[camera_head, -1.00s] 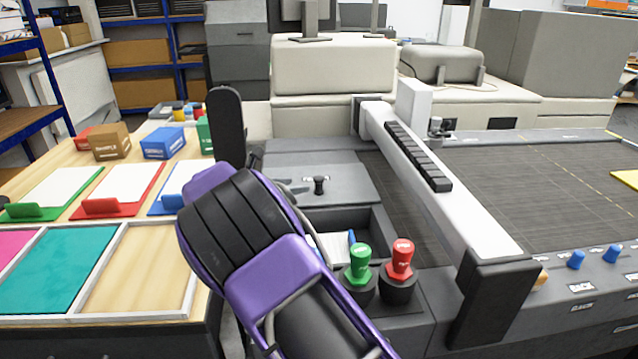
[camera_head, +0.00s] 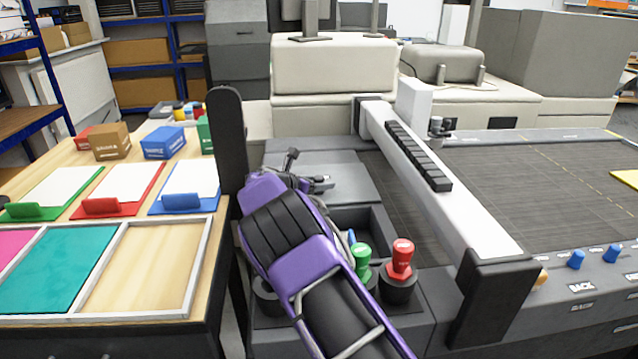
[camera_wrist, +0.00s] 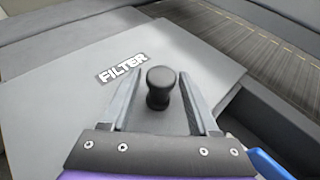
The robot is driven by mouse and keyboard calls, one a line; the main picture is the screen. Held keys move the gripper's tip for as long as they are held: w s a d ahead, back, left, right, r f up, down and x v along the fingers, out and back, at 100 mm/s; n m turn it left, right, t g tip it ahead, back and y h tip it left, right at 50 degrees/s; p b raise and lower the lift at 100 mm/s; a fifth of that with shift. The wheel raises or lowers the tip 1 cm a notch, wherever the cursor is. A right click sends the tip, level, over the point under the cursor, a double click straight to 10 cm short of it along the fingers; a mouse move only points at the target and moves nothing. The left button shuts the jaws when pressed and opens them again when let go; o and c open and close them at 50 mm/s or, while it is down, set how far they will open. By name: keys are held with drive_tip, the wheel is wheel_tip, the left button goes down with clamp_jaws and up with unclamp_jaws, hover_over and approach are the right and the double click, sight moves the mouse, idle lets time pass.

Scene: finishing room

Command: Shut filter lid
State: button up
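The filter lid (camera_head: 345,178) is a flat grey panel on the machine, behind an open dark compartment (camera_head: 375,222). In the wrist view the lid (camera_wrist: 60,110) bears the word FILTER and a short black knob (camera_wrist: 160,88). My gripper (camera_head: 322,183) is low over the lid. In the wrist view my gripper (camera_wrist: 161,95) is open, one finger on each side of the knob, with visible gaps. The knob is hard to make out in the head view, among the fingers. My arm hides the lid's left front part.
A green-topped control (camera_head: 362,256) and a red-topped one (camera_head: 402,258) stand in front of the compartment, close to my arm. A white gantry beam (camera_head: 435,185) lies to the right. A dark upright post (camera_head: 228,135) stands left. A blue item (camera_wrist: 268,164) shows beside the lid.

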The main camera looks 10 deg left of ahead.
clamp_jaws()
idle(1.3)
